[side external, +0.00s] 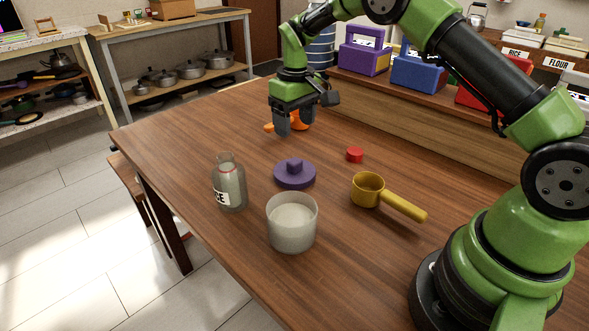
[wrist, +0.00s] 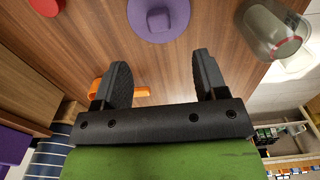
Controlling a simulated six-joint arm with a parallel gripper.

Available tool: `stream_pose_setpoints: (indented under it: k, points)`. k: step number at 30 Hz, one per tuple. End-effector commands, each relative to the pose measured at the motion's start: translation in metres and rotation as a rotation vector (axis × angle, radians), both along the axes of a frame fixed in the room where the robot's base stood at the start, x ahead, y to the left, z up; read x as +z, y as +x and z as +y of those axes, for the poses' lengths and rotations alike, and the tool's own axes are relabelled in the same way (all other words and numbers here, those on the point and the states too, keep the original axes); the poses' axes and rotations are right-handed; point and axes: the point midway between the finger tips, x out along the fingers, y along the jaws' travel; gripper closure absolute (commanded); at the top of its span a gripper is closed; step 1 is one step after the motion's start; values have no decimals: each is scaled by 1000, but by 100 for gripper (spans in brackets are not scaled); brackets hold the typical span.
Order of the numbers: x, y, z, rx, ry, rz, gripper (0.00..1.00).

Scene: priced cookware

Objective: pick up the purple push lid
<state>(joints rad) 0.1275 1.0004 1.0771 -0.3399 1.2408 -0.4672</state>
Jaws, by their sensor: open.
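The purple push lid (side external: 295,175) lies flat on the wooden table, a round disc with a block-shaped knob on top. It also shows at the top of the wrist view (wrist: 159,14), its upper edge cut off by the frame. My gripper (side external: 291,132) hangs over the table, beyond the lid in the side view, with its fingers pointing down. In the wrist view the two fingers (wrist: 162,80) are spread apart with nothing between them. The lid lies apart from the fingertips.
An orange object (side external: 303,121) is partly behind my gripper. A red cap (side external: 355,155), a yellow pot with a handle (side external: 368,190), a glass bottle (side external: 230,185) and a frosted glass jar (side external: 291,228) stand around the lid. Coloured boxes (side external: 418,74) line the shelf behind.

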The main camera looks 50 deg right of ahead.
Motion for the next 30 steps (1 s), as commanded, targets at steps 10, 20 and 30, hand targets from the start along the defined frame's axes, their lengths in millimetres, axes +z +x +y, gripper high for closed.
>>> stream_pose_setpoints:
  k: [10, 20, 30]
  points:
    - [-48, 1, -2, 6, -2, 12, 34]
    - [-86, -4, -2, 5, -1, 15, 34]
    - [-107, -3, -2, 4, -4, 8, 34]
